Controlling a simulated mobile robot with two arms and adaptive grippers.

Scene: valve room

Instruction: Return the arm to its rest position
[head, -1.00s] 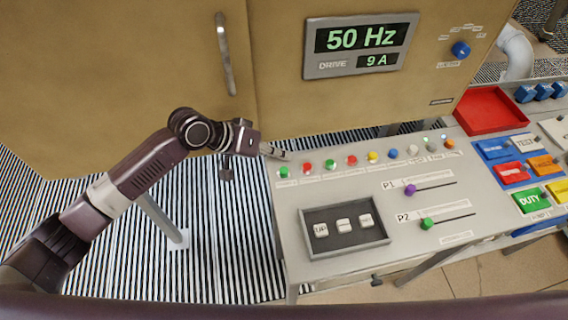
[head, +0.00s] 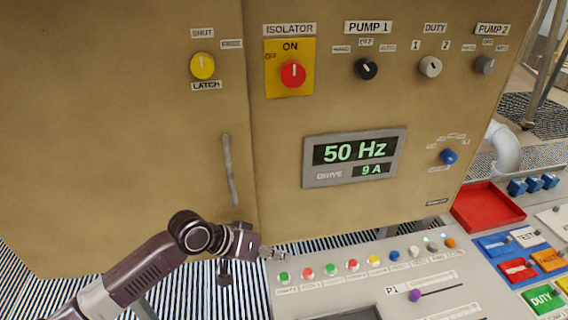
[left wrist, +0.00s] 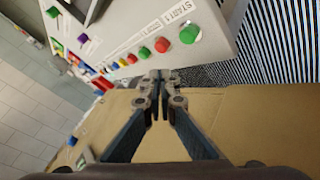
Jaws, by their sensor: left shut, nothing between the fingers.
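My left arm comes in from the lower left in the head view. Its gripper (head: 274,254) is just left of the row of push buttons on the grey control desk (head: 350,284), near the green button (head: 284,277). In the left wrist view the left gripper (left wrist: 160,78) is shut and empty, with its fingertips together. The green button (left wrist: 190,34) and red button (left wrist: 162,45) show beyond the fingertips there, apart from them. My right gripper is in neither view.
A tan cabinet (head: 120,130) stands behind the desk, with a vertical handle (head: 230,170), a yellow latch knob (head: 203,66), a red isolator knob (head: 292,74) and a 50 Hz display (head: 354,157). A red tray (head: 487,206) is at right. Striped floor shows left of the desk.

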